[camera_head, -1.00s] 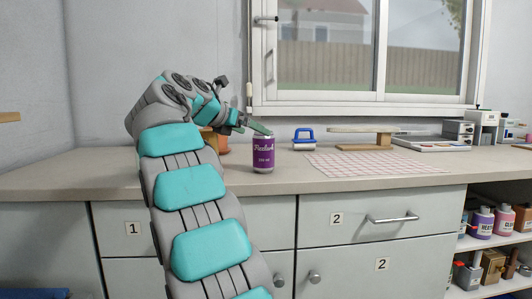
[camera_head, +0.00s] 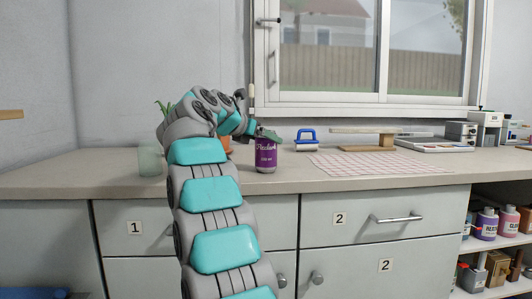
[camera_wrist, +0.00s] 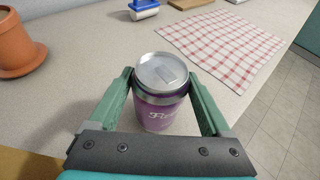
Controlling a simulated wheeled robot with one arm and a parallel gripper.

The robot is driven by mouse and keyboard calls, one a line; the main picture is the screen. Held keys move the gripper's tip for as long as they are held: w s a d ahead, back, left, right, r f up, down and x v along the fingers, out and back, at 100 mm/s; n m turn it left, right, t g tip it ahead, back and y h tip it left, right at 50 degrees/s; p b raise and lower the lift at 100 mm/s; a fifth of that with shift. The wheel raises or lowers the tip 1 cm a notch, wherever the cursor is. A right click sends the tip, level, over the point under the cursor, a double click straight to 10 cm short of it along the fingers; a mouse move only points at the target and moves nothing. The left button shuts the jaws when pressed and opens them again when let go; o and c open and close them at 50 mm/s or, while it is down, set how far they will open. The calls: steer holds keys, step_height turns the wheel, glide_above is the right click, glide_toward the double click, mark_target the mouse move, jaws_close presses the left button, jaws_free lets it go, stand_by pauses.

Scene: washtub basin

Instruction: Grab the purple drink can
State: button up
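The purple drink can (camera_head: 266,160) stands upright on the counter, with a silver top and white lettering. It also shows in the wrist view (camera_wrist: 160,105), seen from above. My gripper (camera_head: 266,134) is at the can's upper part in the head view. In the wrist view, my gripper's green fingers (camera_wrist: 162,78) are on either side of the can, with their tips close to its sides near the top. They look open around it; I cannot tell whether either finger touches it.
A terracotta pot (camera_wrist: 18,48) is left of the can in the wrist view. A blue-handled roller (camera_head: 306,140) and a red-and-white checked cloth (camera_head: 375,163) lie to the right. A greenish glass (camera_head: 150,160) stands left of my arm. The counter (camera_head: 110,181) is clear in front.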

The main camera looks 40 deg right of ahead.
steer(key=c, duration=0.9)
steer(key=shift+r, duration=0.15)
